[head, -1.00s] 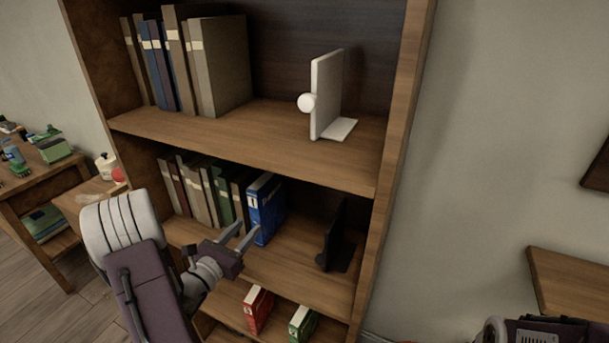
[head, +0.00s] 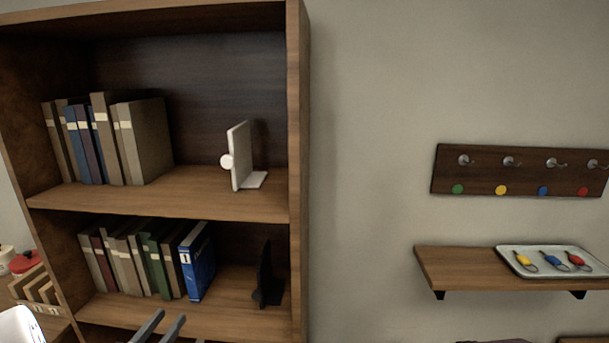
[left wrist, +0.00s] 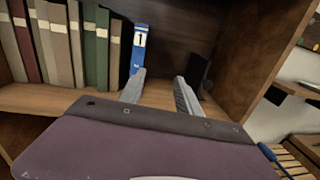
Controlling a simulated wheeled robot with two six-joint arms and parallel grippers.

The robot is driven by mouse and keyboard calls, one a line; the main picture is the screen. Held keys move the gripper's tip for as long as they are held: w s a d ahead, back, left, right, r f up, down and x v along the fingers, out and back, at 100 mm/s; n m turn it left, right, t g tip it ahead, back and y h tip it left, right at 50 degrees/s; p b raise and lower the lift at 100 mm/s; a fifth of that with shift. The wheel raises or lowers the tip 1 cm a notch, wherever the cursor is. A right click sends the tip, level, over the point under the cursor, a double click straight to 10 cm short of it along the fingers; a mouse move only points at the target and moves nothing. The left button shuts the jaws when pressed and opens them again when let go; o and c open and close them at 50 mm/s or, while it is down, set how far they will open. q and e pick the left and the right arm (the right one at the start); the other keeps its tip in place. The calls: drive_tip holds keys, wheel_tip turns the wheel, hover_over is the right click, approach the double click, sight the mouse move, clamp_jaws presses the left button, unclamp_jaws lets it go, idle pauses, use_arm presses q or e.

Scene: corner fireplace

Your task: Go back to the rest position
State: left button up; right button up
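My left gripper (head: 165,328) shows at the bottom edge of the head view, in front of the bookcase's lower shelf. In the left wrist view its two fingers (left wrist: 157,88) are apart, with nothing between them. The blue book marked 1 (head: 198,262) stands upright at the right end of the lower row of books. It also shows in the left wrist view (left wrist: 139,50), behind the left finger; I cannot tell whether they touch. My right gripper is not in view.
A black bookend (head: 264,278) stands right of the blue book, with a gap between. A white bookend (head: 240,158) stands on the upper shelf. Right of the bookcase are a hook board (head: 515,171) and a wall shelf (head: 460,268) with a tray (head: 510,262) of keys. The wall between is bare.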

use_arm(q)
drive_tip(key=d+r+m+g+h+p, duration=0.1)
drive_tip(key=d+r+m+h, duration=0.25)
drive_tip(key=d, duration=0.35)
drive_tip(key=d+r+m+g+h+p, duration=0.2)
drive_tip(key=d+r+m+h, duration=0.15)
drive_tip(key=d, duration=0.45)
drive_tip(key=s+d+m+g+h+p, duration=0.35)
drive_tip(key=s+d+m+g, duration=0.75)
drive_tip(key=d, duration=0.4)
drive_tip(key=s+a+f+m+g+y+p, duration=0.1)
drive_tip(key=s+f+m+g+y, duration=0.25)
drive_tip(key=s, duration=0.25)
drive_tip(key=s+a+f+m+g+y+p, duration=0.1)
drive_tip(key=s+a+f+m+g+y, duration=0.1)
drive_tip(key=s+f+m+g, duration=0.3)
drive_tip(key=w+a+f+m+t+y, duration=0.1)
drive_tip(key=w+a+m+t+y, duration=0.2)
drive_tip(key=a, duration=0.4)
drive_tip(key=w+a+f+m+t+y, duration=0.1)
drive_tip(key=w+a+m+t+y, duration=0.2)
drive_tip(key=a+m+y, duration=0.1)
drive_tip(key=a+y, duration=0.1)
drive_tip(key=a, duration=0.1)
drive_tip(key=shift+a+f+b, duration=0.3)
drive_tip(key=shift+a+f, duration=0.05)
drive_tip(key=shift+f, duration=0.05)
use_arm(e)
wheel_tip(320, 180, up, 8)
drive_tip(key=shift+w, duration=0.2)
